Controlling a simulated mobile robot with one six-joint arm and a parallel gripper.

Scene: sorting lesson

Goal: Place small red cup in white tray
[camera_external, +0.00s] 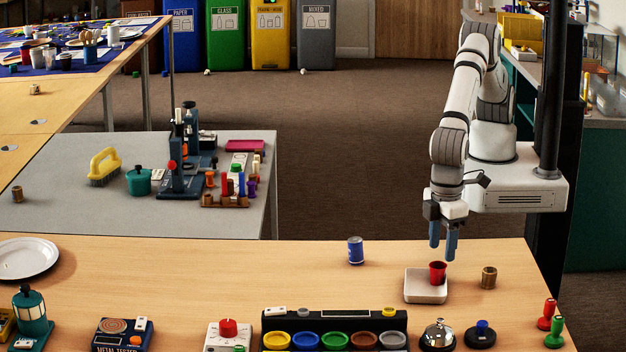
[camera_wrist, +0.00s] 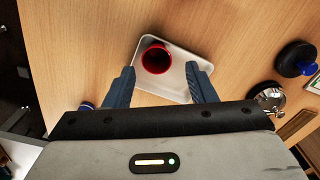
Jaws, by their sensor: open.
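The small red cup (camera_external: 437,272) stands upright inside the white tray (camera_external: 420,292), toward the tray's back right part in the external view. In the wrist view the cup (camera_wrist: 156,58) shows its open mouth, and the tray (camera_wrist: 190,48) lies around it. My gripper (camera_external: 443,257) is above the tray, pointing down, with its two blue fingers apart. In the wrist view the fingers (camera_wrist: 160,93) are spread with nothing between them, and the cup lies beyond their tips.
A blue can (camera_external: 356,250) stands left of the tray, and a small brown cylinder (camera_external: 489,277) stands to its right. A silver bell (camera_external: 437,335), a blue-knobbed device (camera_external: 480,334) and a row of coloured bowls (camera_external: 334,340) line the front edge.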

